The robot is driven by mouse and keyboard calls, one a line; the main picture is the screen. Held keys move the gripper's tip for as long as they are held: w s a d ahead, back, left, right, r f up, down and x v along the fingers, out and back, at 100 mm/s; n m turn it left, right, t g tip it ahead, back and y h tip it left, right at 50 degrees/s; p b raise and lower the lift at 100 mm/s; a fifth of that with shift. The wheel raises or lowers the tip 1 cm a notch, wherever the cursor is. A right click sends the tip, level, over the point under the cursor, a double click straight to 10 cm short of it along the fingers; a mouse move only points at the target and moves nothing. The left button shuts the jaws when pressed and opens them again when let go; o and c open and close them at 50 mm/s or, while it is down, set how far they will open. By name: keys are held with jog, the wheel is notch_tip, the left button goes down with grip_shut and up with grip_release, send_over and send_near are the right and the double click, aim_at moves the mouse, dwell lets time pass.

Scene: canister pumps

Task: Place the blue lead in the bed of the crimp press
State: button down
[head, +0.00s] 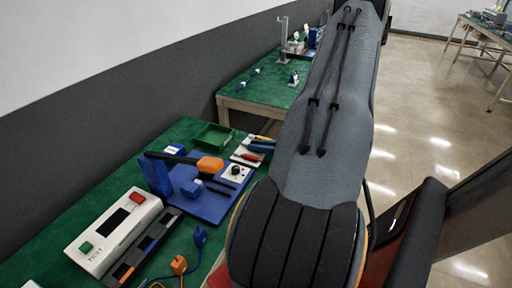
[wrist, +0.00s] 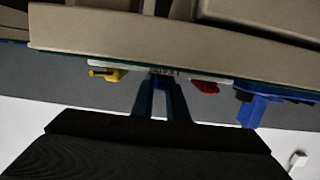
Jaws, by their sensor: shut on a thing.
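My gripper (wrist: 160,82) points at the table in the wrist view, its two dark fingers close together around a small blue thing (wrist: 160,86). This looks like the blue lead, but little of it shows. The head view hides my gripper behind my arm. The crimp press appears to be the blue frame (head: 157,175) and base (head: 212,205) with a black lever and orange block (head: 210,166). Its bed cannot be made out clearly. In the wrist view a blue part (wrist: 256,105), probably the press, is right of my gripper, apart from it.
A white console (head: 114,231) with red and green buttons stands on the green table. A blue plug (head: 199,236) and orange plug (head: 179,265) with cables lie near the front. The wall borders the left.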

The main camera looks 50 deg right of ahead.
notch_tip(320, 180, up, 10)
jog(key=shift+f+b, duration=0.15)
jog(key=shift+b, duration=0.4)
jog(key=shift+s, duration=0.1)
